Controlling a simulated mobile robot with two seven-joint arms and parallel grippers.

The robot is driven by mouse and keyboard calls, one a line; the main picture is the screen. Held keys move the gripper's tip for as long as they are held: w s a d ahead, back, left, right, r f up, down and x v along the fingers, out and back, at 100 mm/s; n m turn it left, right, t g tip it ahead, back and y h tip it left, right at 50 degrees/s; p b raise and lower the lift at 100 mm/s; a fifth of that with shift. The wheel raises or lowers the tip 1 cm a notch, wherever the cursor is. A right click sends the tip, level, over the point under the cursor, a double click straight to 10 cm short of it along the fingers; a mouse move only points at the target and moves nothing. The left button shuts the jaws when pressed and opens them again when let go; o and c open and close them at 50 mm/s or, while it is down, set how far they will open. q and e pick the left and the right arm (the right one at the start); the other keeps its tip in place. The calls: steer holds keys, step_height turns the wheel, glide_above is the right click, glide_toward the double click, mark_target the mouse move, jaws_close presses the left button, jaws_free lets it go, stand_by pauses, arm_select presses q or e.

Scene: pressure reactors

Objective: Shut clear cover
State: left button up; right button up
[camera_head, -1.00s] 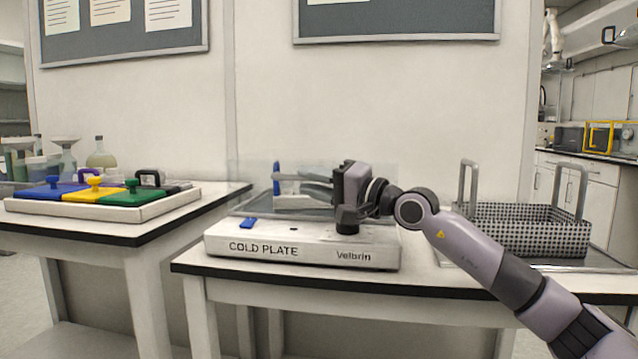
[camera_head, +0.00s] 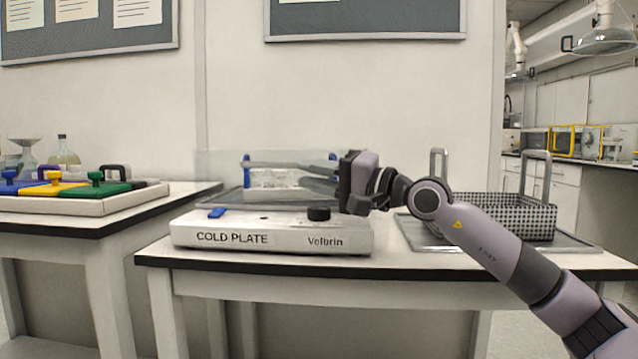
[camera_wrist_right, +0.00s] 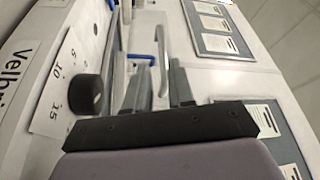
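The cold plate (camera_head: 290,240) is a white box labelled "COLD PLATE Velbrin" on the middle table. Its clear cover (camera_head: 222,165) stands raised above it, a faint see-through panel. My right gripper (camera_head: 308,176) reaches in from the right above the plate, fingers pointing left at the cover's area. In the right wrist view its two fingers (camera_wrist_right: 162,85) are apart, with a thin grey bar (camera_wrist_right: 163,40) beyond them; I cannot tell whether they touch the cover. A rack with blue ends (camera_head: 272,180) shows through the cover. My left gripper is not in view.
A wire basket (camera_head: 500,215) with tall handles stands on a tray to the right. A tray (camera_head: 90,202) with blue, yellow and green blocks is on the left table.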

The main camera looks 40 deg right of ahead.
steer(key=shift+s+d+f, duration=0.1)
steer(key=shift+s+d, duration=0.05)
steer(key=shift+s, duration=0.15)
stand_by(0.4)
steer(key=shift+s, duration=0.1)
